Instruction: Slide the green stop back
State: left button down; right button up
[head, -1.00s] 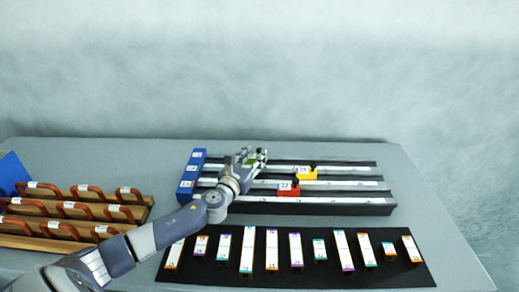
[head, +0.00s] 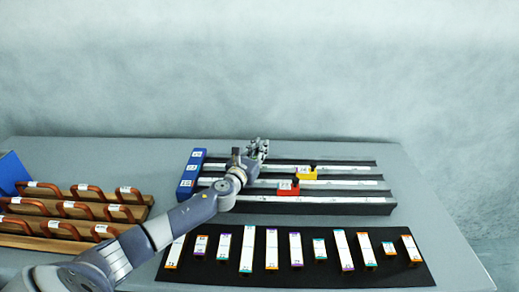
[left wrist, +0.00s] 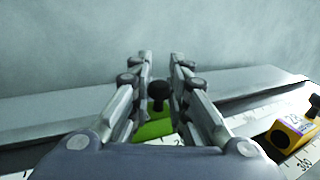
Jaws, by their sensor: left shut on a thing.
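The green stop (left wrist: 153,128) sits on the far rail, with its black knob (left wrist: 158,90) standing up between my fingers in the left wrist view. My left gripper (head: 258,149) is over the far rail in the head view; it also shows in the left wrist view (left wrist: 161,72), shut on the knob. The gripper hides the green stop in the head view. The far rail (head: 330,163) is dark with a pale scale strip. My right gripper is not in view.
A yellow stop (head: 306,174) and a red stop (head: 288,188) sit on nearer rails, to the right. A blue end block (head: 187,185) closes the rails at left. Labelled strips lie on a black mat (head: 400,272) in front. Wooden racks (head: 40,242) stand at left.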

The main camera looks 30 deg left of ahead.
pick_arm(q)
jog(key=shift+w+d+p, duration=0.3)
jog(key=shift+w+d, duration=0.1)
jog(key=shift+d, duration=0.45)
jog(key=shift+w+d+f, duration=0.1)
jog(key=shift+w+d, duration=0.35)
jog(key=shift+d, duration=0.2)
jog(key=shift+w+d+f, duration=0.1)
jog(key=shift+w+d, duration=0.3)
jog(key=shift+d, duration=0.2)
jog(key=c, duration=1.6)
grip_release()
jog(key=shift+d, duration=0.1)
jog(key=shift+o, duration=0.2)
jog(key=shift+s+d+r, duration=0.1)
jog(key=shift+a+r, duration=0.1)
jog(key=shift+a, duration=0.2)
jog(key=shift+s, duration=0.45)
jog(key=s, duration=0.3)
jog(key=s+d, duration=0.1)
jog(key=s, duration=0.5)
jog(key=shift+s+d, duration=0.45)
jog(key=shift+s, duration=0.6)
